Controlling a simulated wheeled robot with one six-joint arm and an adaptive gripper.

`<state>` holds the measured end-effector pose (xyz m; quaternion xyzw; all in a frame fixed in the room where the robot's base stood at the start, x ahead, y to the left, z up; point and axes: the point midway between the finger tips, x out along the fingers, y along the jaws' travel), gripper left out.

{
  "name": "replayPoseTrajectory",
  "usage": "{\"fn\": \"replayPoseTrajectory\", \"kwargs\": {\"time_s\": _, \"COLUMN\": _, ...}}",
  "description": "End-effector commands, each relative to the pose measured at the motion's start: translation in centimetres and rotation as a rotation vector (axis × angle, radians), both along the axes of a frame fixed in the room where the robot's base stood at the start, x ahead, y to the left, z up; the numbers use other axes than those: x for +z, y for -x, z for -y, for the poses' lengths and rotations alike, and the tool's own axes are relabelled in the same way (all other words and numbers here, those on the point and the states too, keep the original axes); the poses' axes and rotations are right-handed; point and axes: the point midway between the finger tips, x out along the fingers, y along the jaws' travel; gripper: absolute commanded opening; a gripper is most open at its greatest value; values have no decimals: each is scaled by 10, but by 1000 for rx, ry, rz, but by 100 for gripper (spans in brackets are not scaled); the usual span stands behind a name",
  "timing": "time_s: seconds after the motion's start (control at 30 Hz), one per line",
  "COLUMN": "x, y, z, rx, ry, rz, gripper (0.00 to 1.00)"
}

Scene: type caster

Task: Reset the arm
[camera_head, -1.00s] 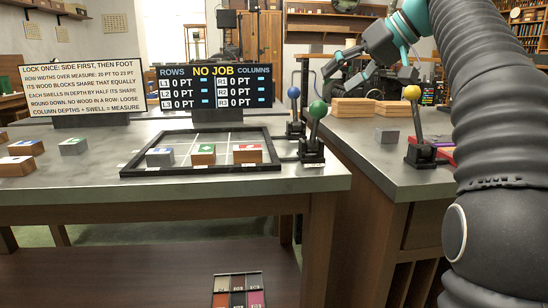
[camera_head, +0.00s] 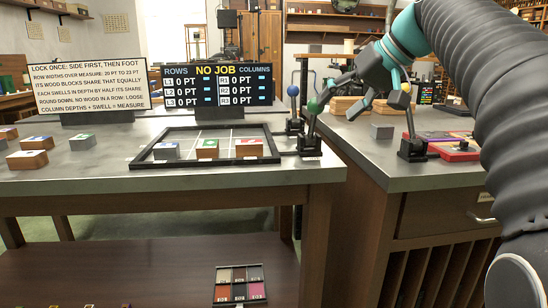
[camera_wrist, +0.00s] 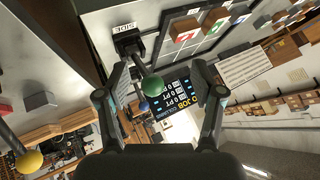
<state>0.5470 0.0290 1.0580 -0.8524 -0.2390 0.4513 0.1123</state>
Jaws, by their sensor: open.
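My gripper (camera_head: 345,92) is open, low over the right end of the left bench, beside the green-knobbed lever (camera_head: 315,105). In the wrist view the green knob (camera_wrist: 153,86) shows between the two spread fingers (camera_wrist: 160,72), which do not visibly touch it. Its black base carries a label reading SIDE. A blue-knobbed lever (camera_head: 293,91) stands just behind. A yellow-knobbed lever (camera_head: 409,140) stands on the right bench, its knob partly hidden by my gripper; the knob shows in the wrist view (camera_wrist: 29,161).
A black frame (camera_head: 150,160) on the left bench holds three blocks. A NO JOB display (camera_head: 217,86) and an instruction sign (camera_head: 88,88) stand behind it. Loose blocks (camera_head: 27,159) lie at left. A grey block (camera_head: 382,131) and a red tray (camera_head: 458,155) are on the right bench.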

Motion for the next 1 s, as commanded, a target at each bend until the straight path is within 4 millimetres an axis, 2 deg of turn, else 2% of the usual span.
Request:
{"fn": "replayPoseTrajectory", "kwargs": {"time_s": 0.17, "x": -44, "y": 39, "z": -4, "rx": -92, "ry": 57, "rz": -52, "gripper": 67}}
{"fn": "replayPoseTrajectory", "kwargs": {"time_s": 0.37, "x": -108, "y": 91, "z": -1, "rx": -188, "ry": 146, "rz": -95, "gripper": 67}}
{"fn": "replayPoseTrajectory", "kwargs": {"time_s": 0.8, "x": -276, "y": 214, "z": 19, "rx": -293, "ry": 370, "rz": -114, "gripper": 67}}
{"fn": "replayPoseTrajectory", "kwargs": {"time_s": 0.9, "x": -305, "y": 233, "z": 24, "rx": -297, "ry": 407, "rz": -110, "gripper": 67}}
{"fn": "replayPoseTrajectory", "kwargs": {"time_s": 1.0, "x": -325, "y": 246, "z": 27, "rx": -298, "ry": 431, "rz": -105, "gripper": 67}}
